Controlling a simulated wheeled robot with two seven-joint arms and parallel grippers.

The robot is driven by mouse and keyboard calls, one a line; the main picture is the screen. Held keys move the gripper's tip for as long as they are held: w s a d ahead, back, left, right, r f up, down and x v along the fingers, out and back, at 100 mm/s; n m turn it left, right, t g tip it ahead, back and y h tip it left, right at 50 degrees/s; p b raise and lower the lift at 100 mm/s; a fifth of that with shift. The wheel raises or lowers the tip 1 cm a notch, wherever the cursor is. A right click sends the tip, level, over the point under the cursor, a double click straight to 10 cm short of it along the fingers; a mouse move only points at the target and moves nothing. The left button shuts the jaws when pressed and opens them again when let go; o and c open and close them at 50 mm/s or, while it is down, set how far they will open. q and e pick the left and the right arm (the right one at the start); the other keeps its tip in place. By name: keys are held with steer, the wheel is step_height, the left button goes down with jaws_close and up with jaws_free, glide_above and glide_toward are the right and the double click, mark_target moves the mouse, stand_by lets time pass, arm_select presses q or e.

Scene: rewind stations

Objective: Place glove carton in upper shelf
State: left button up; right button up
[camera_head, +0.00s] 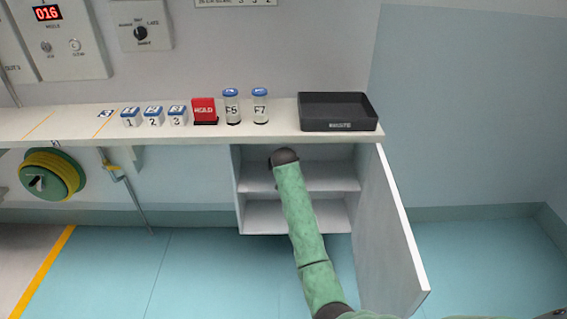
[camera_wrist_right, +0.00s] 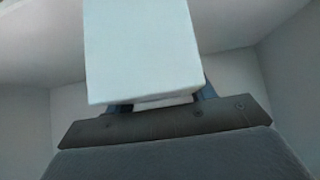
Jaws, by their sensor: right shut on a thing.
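The glove carton (camera_wrist_right: 138,50) is a pale white box in the right wrist view, held in front of my right gripper (camera_wrist_right: 165,103). Its printed face, if any, does not show. The jaws are largely hidden behind the carton, with dark blue edges at its sides. In the head view my right arm reaches into the open cabinet, its dark wrist at the upper shelf (camera_head: 325,178); the carton and fingertips are hidden there. The white cabinet walls surround the carton in the wrist view. My left gripper is not in view.
The cabinet door (camera_head: 388,240) stands open on the right, beside my arm. A lower shelf (camera_head: 268,217) looks empty where visible.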

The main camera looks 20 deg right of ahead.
steer(key=w, duration=0.1)
steer(key=w+d, duration=0.1)
steer(key=w, duration=0.1)
steer(key=shift+w, duration=0.1)
steer(key=shift+w+f, duration=0.15)
steer(key=shift+w, duration=0.1)
steer(key=shift+s+f, duration=0.1)
steer(key=shift+f, duration=0.1)
steer(key=o, duration=1.2)
